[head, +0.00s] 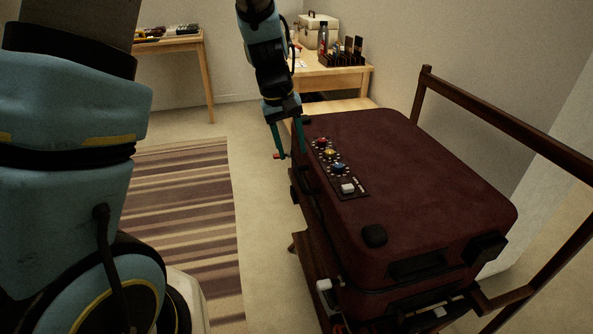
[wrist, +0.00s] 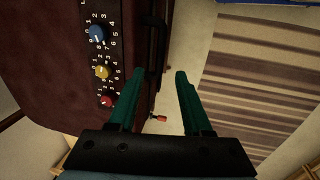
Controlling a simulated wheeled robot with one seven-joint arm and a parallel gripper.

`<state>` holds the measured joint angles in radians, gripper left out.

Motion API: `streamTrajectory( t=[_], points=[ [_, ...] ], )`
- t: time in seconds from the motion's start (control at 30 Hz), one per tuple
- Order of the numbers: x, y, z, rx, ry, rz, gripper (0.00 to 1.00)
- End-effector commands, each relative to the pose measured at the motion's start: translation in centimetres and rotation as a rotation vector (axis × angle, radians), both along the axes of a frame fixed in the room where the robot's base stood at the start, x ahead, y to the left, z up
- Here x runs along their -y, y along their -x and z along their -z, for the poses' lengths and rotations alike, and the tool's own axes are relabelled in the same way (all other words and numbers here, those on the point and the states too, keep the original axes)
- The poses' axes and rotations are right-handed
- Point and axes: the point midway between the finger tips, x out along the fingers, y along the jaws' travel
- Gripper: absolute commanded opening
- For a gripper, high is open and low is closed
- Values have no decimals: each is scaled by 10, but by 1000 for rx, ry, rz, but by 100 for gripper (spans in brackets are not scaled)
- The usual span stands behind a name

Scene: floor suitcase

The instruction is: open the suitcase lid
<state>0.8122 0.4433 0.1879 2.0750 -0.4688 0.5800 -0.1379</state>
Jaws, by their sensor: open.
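The dark red suitcase (head: 430,190) lies flat with its lid closed. A dark panel on its lid carries red, yellow and blue dials and a white switch (head: 348,188). The blue dial (wrist: 96,34), yellow dial (wrist: 102,72) and red dial (wrist: 106,101) also show in the wrist view. My gripper (head: 290,153) points down at the suitcase's left side, near its far corner. Its green fingers (wrist: 160,74) are apart, with nothing held. A small red-tipped piece (wrist: 159,118) shows between them; I cannot tell whether they touch it. A dark handle (wrist: 155,45) runs along the suitcase side.
The suitcase rests on a dark wooden rack with a rail (head: 500,115) on the right. A wooden table (head: 340,78) with a box and bottles stands behind. Another table (head: 185,43) is at the back left. A striped rug (head: 185,220) covers open floor on the left.

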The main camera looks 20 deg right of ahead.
Motion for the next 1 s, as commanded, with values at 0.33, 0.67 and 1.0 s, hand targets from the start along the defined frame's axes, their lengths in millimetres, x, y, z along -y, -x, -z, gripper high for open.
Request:
streamTrajectory(
  t=[0.33,0.67,1.0],
  points=[
    [11,2,63,-3,-2,1,50],
    [15,2,80,0,-1,0,50],
    [15,2,80,0,-1,0,33]
  ],
)
